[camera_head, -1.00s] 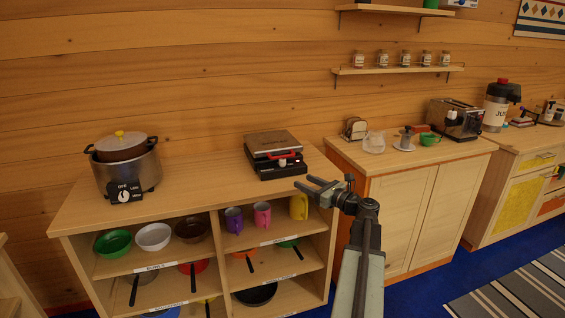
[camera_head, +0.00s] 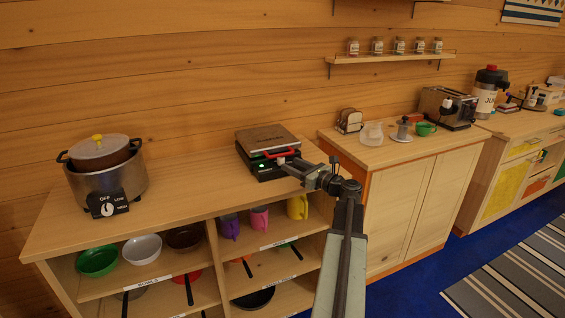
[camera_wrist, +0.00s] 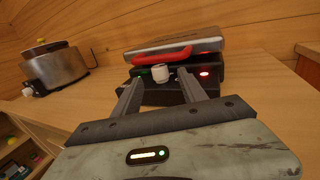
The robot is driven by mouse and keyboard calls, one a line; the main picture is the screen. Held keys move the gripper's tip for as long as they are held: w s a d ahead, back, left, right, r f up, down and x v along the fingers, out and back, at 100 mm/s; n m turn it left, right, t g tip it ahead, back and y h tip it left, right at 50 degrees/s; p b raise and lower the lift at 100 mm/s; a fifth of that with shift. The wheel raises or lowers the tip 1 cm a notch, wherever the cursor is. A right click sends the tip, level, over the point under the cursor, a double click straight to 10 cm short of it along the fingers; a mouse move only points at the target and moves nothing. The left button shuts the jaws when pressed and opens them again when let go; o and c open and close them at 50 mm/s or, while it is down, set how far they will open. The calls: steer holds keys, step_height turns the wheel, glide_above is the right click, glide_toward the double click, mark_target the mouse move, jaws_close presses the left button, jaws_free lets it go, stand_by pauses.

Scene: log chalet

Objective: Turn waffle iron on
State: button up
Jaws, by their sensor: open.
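The waffle iron (camera_head: 266,137) sits closed on the wooden counter, with a dark body, brownish lid and red handle (camera_head: 283,152). Its front also shows in the wrist view (camera_wrist: 180,92), with a white knob (camera_wrist: 160,74), a lit green light (camera_wrist: 140,74) on the left and a lit red light (camera_wrist: 205,73) on the right. My gripper (camera_head: 288,164) is open at the front of the iron. In the wrist view its fingers (camera_wrist: 162,82) stand on either side of the knob, below the red handle. I cannot tell whether they touch it.
A cooker pot (camera_head: 106,170) with a dial stands at the counter's left. Shelves below hold bowls, mugs (camera_head: 259,218) and pans. The counter (camera_head: 190,185) between pot and iron is clear. A second cabinet (camera_head: 400,215) at right carries a toaster (camera_head: 446,107) and crockery.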

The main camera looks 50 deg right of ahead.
mark_target(282, 161)
steer(key=w, duration=0.4)
steer(key=shift+w, duration=0.15)
jaws_close()
steer(key=shift+a+m+h, duration=0.25)
steer(key=shift+m+h, duration=0.2)
steer(key=shift+h, duration=0.25)
steer(key=shift+a+m+h, duration=0.25)
steer(key=shift+m+h, duration=0.2)
steer(key=shift+h, duration=0.25)
steer(key=shift+w+m+g+h, duration=0.1)
steer(key=shift+m+g+h, duration=0.6)
steer(key=shift+m+h, duration=0.9)
steer(key=shift+n+h, duration=0.3)
jaws_free()
